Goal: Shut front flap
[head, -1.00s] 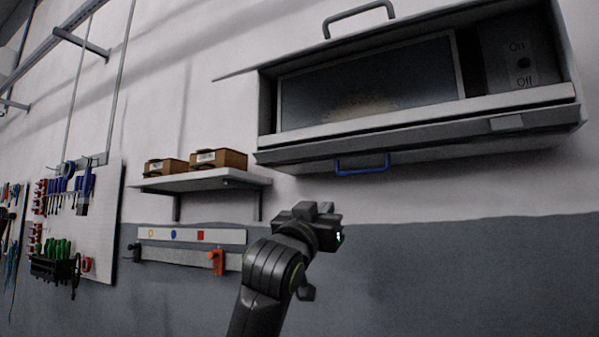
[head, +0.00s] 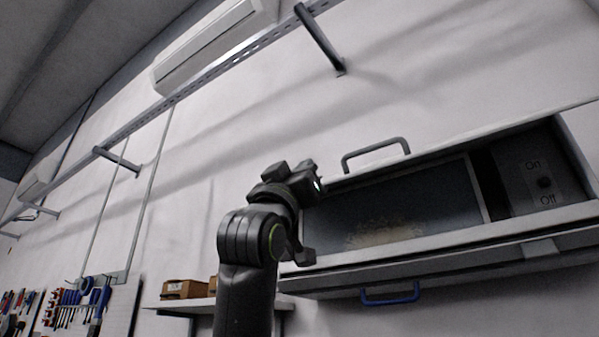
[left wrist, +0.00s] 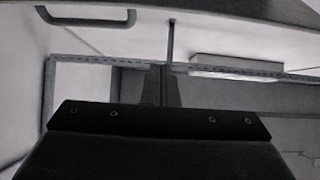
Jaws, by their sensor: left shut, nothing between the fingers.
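The wall cabinet (head: 440,255) is at the right in the head view, its front open on a dark panel and an On/Off switch plate (head: 540,178). Its front flap (head: 465,141) appears raised, seen nearly edge-on along the top, with a grey bar handle (head: 375,150) above it. A grey handle also shows at the top left in the left wrist view (left wrist: 90,22). My left gripper (head: 312,182) is shut and empty, in front of the cabinet's left end and below-left of the grey handle. I cannot tell if it touches the cabinet. My right gripper is out of view.
A blue handle (head: 390,296) hangs under the cabinet's lower ledge. A shelf (head: 175,304) with brown boxes (head: 185,289) is at the lower left, partly behind my arm. A tool board (head: 115,312) is further left. A white wall unit (head: 210,45) is high up.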

